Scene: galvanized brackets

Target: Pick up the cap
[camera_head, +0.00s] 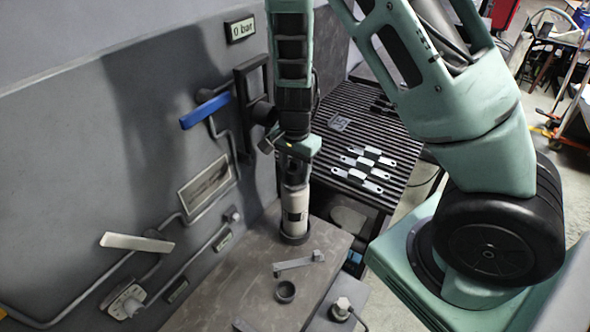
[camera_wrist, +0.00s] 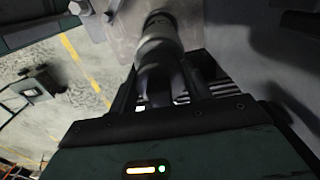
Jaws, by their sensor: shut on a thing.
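My gripper (camera_head: 296,180) points straight down above the grey bench and is shut on the upper end of a pale cylinder (camera_head: 295,203). The cylinder is upright with a dark patch on its side, and its lower end meets a dark round base on the bench. I cannot tell whether it rests there or hangs just above. In the wrist view the cylinder (camera_wrist: 160,35) runs away from between the fingers (camera_wrist: 163,72), which hide its near end. A small dark round piece (camera_head: 285,291), hollow on top, sits apart on the bench; I cannot tell which piece is the cap.
A grey lever-like bar (camera_head: 298,262) lies on the bench (camera_head: 240,290), close to the cylinder. The wall panel at left carries a blue-handled valve (camera_head: 205,111), a white lever (camera_head: 137,242) and pipes. Flat brackets (camera_head: 358,178) lie on a ribbed black surface behind.

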